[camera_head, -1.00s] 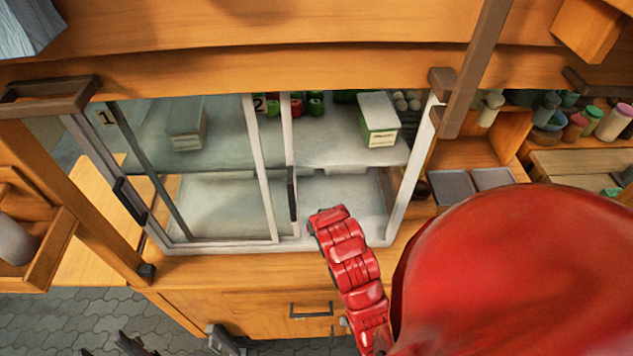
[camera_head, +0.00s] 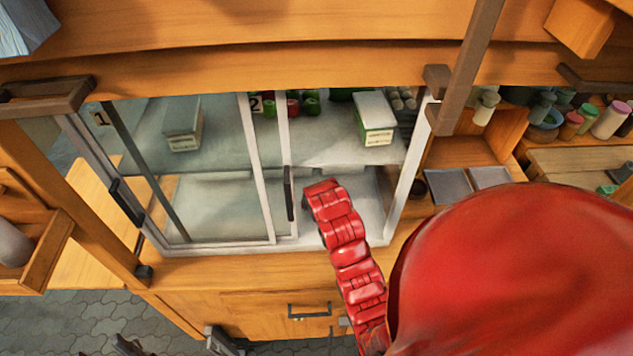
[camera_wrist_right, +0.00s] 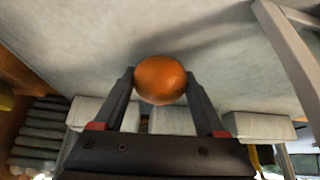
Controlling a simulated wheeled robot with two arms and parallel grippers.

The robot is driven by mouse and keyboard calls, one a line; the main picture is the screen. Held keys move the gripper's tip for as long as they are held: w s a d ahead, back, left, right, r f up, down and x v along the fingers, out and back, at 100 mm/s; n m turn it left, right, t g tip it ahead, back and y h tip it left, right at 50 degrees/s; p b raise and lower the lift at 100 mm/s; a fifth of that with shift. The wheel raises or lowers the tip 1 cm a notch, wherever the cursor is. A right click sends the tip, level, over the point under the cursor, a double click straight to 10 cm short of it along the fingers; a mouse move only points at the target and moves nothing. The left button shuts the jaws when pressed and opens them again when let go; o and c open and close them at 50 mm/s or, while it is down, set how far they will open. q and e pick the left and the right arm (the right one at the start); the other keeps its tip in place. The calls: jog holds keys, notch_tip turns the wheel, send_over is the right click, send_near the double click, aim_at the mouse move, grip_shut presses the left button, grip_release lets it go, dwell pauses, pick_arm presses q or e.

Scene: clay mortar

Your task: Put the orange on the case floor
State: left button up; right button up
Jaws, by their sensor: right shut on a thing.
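The orange (camera_wrist_right: 161,80) is between the two dark fingers of my right gripper (camera_wrist_right: 161,84) in the wrist view. The gripper is shut on it, and a pale surface lies behind it with a soft shadow. I cannot tell whether the orange touches that surface. In the head view, my red right arm reaches through the open right bay of the glass case. Its far end is above the pale case floor (camera_head: 370,210); the gripper and orange are hidden there. My left gripper is not seen.
Sliding glass panes with a dark handle (camera_head: 289,192) cover the case's left part. A frame post (camera_head: 407,170) bounds the bay on the right. The shelf above holds a green-and-white box (camera_head: 374,118) and several small jars. Two grey trays (camera_head: 447,187) lie outside to the right.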

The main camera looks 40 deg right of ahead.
jog(key=o, duration=1.4)
jog(key=shift+f, duration=0.1)
jog(key=shift+r, duration=0.25)
jog(key=p+v, duration=0.5)
jog(key=v, duration=0.6)
jog(key=shift+s+r, duration=0.25)
jog(key=shift+r, duration=0.05)
jog(key=shift+a, duration=0.1)
